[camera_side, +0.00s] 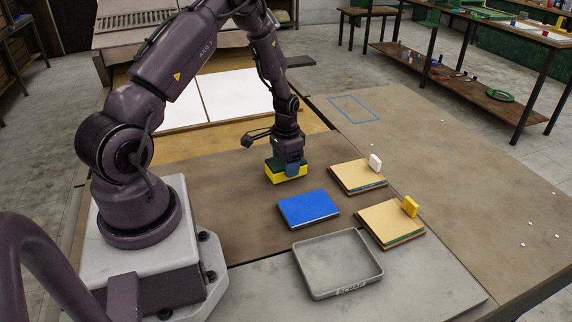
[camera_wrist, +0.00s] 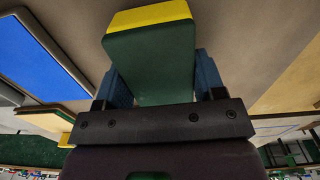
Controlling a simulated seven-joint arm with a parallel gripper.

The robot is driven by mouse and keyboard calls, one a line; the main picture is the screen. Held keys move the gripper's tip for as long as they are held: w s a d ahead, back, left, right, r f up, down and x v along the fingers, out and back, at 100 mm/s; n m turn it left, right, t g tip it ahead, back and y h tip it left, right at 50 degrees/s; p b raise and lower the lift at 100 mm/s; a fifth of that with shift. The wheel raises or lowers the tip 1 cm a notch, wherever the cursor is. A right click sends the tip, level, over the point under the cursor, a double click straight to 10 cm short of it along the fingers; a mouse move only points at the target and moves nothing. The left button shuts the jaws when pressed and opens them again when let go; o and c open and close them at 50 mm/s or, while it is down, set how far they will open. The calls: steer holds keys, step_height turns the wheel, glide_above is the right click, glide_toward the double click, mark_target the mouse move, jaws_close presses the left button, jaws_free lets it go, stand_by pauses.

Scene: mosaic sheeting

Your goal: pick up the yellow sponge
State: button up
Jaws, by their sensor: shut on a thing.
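The yellow sponge (camera_side: 287,174), with a dark green layer, is under my wrist near the middle of the table in the side view. My gripper (camera_side: 288,163) points down and is shut on it. In the wrist view the sponge (camera_wrist: 150,50) stands between the blue fingers of my gripper (camera_wrist: 160,82), one finger on each side. Its green face is toward the camera and its yellow layer is at the far end. I cannot tell for sure whether the sponge touches the brown table.
A blue pad (camera_side: 308,208) lies right of and nearer than the sponge. A grey tray (camera_side: 373,272) stands in front. Two tan boards at right (camera_side: 345,176) (camera_side: 385,222) carry a white block (camera_side: 375,162) and a yellow block (camera_side: 410,206). A blue outline (camera_side: 354,109) marks clear table.

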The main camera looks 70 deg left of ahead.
step_height(320, 180, up, 3)
steer(key=shift+r, duration=0.1)
steer(key=s+d+r, duration=0.1)
steer(key=s+r, duration=0.1)
steer(key=r, duration=0.1)
steer(key=s+d+r, duration=0.1)
steer(key=r, duration=0.1)
steer(key=shift+s+d+r, duration=0.15)
steer(key=shift+s+d, duration=0.15)
steer(key=shift+s, duration=0.05)
steer(key=s+d+r, duration=0.4)
steer(key=s+d, duration=0.1)
steer(key=s, duration=0.2)
steer(key=shift+s+d+r, duration=0.15)
steer(key=shift+s+d, duration=0.15)
steer(key=shift+s, duration=0.1)
steer(key=o, duration=0.4)
steer(key=c, duration=0.3)
